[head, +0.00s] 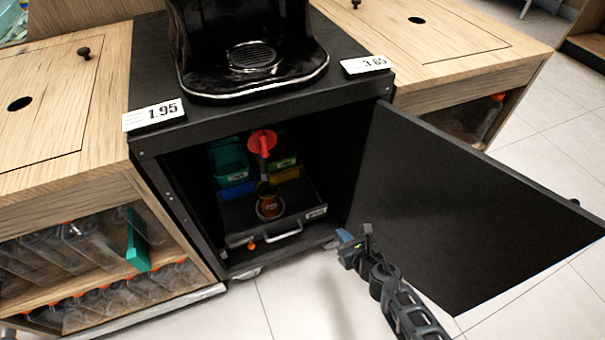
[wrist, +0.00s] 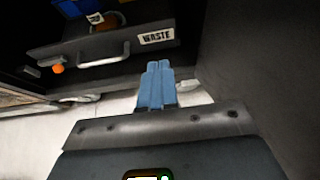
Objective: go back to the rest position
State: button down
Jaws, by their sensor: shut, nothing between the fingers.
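My gripper (head: 345,237) is shut and empty, low in front of the open cabinet, just left of the open door's inner face in the head view. In the wrist view its blue fingers (wrist: 156,84) are pressed together. My arm comes in from the bottom right of the head view, close to the door. The black cabinet door (head: 470,200) stands wide open to the right. Whether my arm touches the door cannot be told.
In the cabinet, a drawer labelled WASTE (wrist: 157,37) with a handle (head: 284,236) holds a brown container (head: 270,206). Coloured bins (head: 229,158) and a red tool (head: 262,142) are behind. A black juicer (head: 250,50) stands on top. Wooden counters (head: 60,105) flank it. Tiled floor in front is clear.

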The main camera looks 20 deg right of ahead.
jog(key=s+a+r+m, duration=0.1)
jog(key=s+r+m, duration=0.25)
jog(key=s, duration=0.25)
jog(key=s+r+m+t, duration=0.1)
jog(key=s+r+m, duration=0.1)
jog(key=s+m, duration=0.35)
jog(key=s+a+r+m, duration=0.1)
jog(key=s+r+m, duration=0.1)
jog(key=s+m, duration=0.3)
jog(key=s+a+r+m+t, duration=0.1)
jog(key=s+a+r+m, duration=0.2)
jog(key=s+r+m, duration=0.95)
jog(key=s+r+m+p, duration=0.2)
jog(key=r+p, duration=0.5)
jog(key=r, duration=0.6)
jog(key=s+r+m+p, duration=0.2)
jog(key=r+m+p, duration=0.2)
jog(key=r, duration=0.9)
jog(key=s+r+m+p, duration=0.2)
jog(key=r+m+p, duration=0.1)
jog(key=r+p, duration=0.8)
notch_tip(320, 180, up, 3)
jog(key=shift+s+a+t, duration=0.15)
jog(key=shift+a+t, duration=0.1)
jog(key=shift+t, duration=0.15)
